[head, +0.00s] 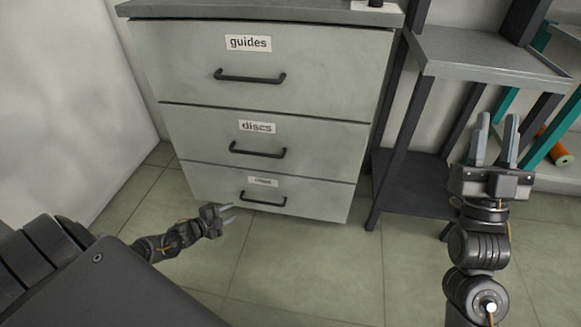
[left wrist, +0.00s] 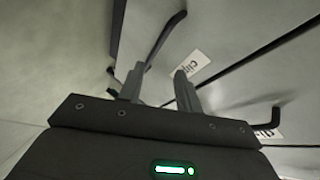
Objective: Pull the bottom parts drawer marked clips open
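The bottom drawer (head: 320,200) is shut, flush with the cabinet front. Its small label (head: 263,181) is hard to read in the head view, but a label (left wrist: 188,66) reads as clips in the left wrist view. Its dark bar handle (head: 263,201) also shows in the left wrist view (left wrist: 166,38). My left gripper (head: 231,212) is low, just left of the handle in the head view. Its fingers (left wrist: 160,85) are apart, with the handle beyond them; I cannot tell whether they touch it. My right gripper (head: 496,128) is open and empty, right of the cabinet.
Above are the shut discs drawer (head: 320,140) and guides drawer (head: 330,75), each with a bar handle. A dark shelf stand (head: 490,60) stands right of the cabinet. The tiled floor (head: 320,260) in front is clear. A pale wall is at the left.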

